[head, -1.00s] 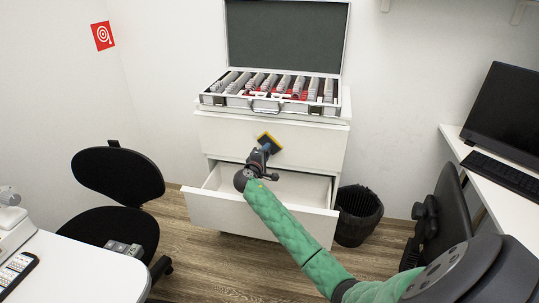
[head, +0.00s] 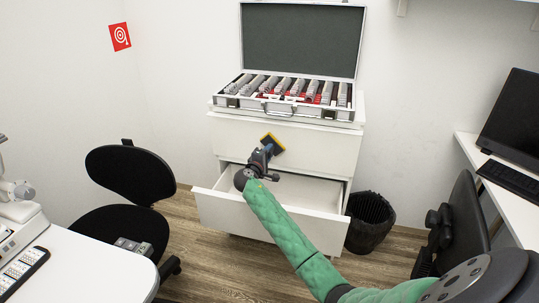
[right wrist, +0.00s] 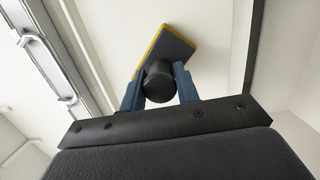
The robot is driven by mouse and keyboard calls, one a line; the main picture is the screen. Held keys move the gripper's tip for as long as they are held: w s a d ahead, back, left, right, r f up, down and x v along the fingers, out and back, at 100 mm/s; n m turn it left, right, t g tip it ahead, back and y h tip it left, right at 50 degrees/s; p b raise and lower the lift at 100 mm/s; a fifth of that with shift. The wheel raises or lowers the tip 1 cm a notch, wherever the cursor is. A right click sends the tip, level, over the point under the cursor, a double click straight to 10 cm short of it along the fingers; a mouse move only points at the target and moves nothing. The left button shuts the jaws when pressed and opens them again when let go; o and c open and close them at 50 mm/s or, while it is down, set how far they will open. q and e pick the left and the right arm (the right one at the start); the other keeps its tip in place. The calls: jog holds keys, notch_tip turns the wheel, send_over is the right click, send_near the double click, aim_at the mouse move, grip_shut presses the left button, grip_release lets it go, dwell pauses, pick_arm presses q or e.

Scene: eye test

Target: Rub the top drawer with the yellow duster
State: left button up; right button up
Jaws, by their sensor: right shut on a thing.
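The top drawer (head: 325,149) is the shut white front just under the cabinet top. The yellow duster (head: 272,144) has a dark pad with a yellow edge and lies against or just in front of this drawer, left of its middle. My right gripper (head: 266,153) is shut on the duster's handle. In the right wrist view the fingers of my right gripper (right wrist: 158,82) stand on both sides of the round black handle, and the duster's pad (right wrist: 178,44) is tilted before the white front. Contact between pad and drawer cannot be told. My left gripper is not in view.
A lower drawer (head: 270,217) stands open under my right forearm. An open case (head: 290,112) of lenses sits on the cabinet. A black bin (head: 370,222) stands to the right, a black chair (head: 130,175) to the left. Desks are at both sides.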

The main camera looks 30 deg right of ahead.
jog(key=shift+s+d+p, duration=0.4)
jog(key=shift+s+d, duration=0.7)
jog(key=shift+s+d+p, duration=0.25)
jog(key=shift+s+d, duration=0.2)
jog(key=shift+s, duration=0.2)
jog(key=shift+s+d+p, duration=0.25)
jog(key=shift+s+d, duration=0.2)
jog(key=shift+s, duration=0.15)
jog(key=shift+w+a, duration=0.1)
jog(key=shift+w+a+b, duration=0.5)
jog(key=shift+w+a, duration=0.4)
jog(key=shift+w, duration=0.3)
jog(key=shift+w+a+b, duration=0.4)
jog(key=shift+w+a, duration=0.6)
jog(key=shift+w, duration=0.05)
